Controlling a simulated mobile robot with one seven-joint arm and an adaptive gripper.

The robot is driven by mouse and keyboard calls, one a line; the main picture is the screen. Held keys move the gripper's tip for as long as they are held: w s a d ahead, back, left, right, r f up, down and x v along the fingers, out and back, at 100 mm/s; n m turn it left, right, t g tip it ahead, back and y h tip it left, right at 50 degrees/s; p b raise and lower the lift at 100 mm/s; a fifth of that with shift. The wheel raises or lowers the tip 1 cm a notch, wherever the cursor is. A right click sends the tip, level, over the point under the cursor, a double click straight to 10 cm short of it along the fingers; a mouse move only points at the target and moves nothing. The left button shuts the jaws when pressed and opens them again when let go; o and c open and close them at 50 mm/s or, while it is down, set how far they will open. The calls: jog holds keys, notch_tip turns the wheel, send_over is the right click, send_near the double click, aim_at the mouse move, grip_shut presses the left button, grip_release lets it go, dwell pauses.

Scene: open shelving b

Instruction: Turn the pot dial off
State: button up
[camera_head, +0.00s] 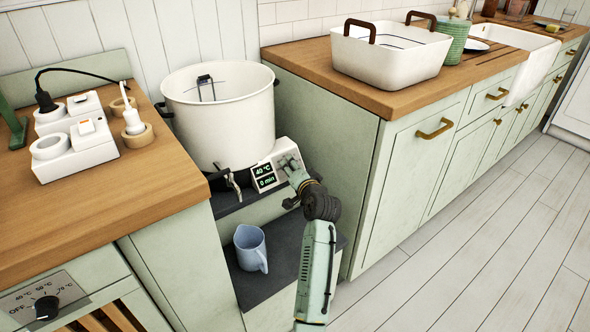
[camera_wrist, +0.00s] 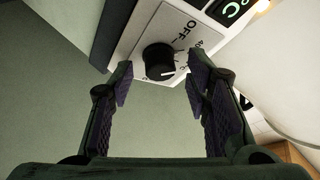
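The large white pot (camera_head: 222,120) stands in the gap between two counters. Its control panel (camera_head: 264,176) has a display reading 40 °C and 0 min. In the wrist view the black round pot dial (camera_wrist: 159,60) sits on the panel's pale plate beside the printed word OFF. A white mark shows at the dial's lower right edge, away from OFF. My gripper (camera_wrist: 160,76) is open, its fingertips on either side of the dial's near part; I cannot tell whether they touch it. In the head view my gripper (camera_head: 297,180) is at the panel and covers much of the dial.
Another dial (camera_head: 47,307) with OFF and temperature marks is on the left cabinet front. A metal tap (camera_head: 233,183) sticks out below the pot. A blue jug (camera_head: 250,248) stands on the dark step below. The right cabinet (camera_head: 330,140) is close beside my gripper.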

grip_shut()
dwell(0.3)
jog(key=shift+f+b, duration=0.1)
jog(key=shift+b, duration=0.2)
jog(key=n+y+b, duration=0.1)
jog(key=n+b, duration=0.2)
jog(key=b, duration=0.1)
jog(key=n+y+b, duration=0.2)
jog(key=n+b, duration=0.1)
jog(key=b, duration=0.1)
jog(key=n+y+b, duration=0.1)
jog(key=n+b, duration=0.2)
jog(key=b, duration=0.1)
jog(key=shift+w+d+n+g, duration=0.1)
jog(key=shift+d+n+g, duration=0.2)
jog(key=shift+n, duration=0.1)
jog(key=shift+y+b, duration=0.4)
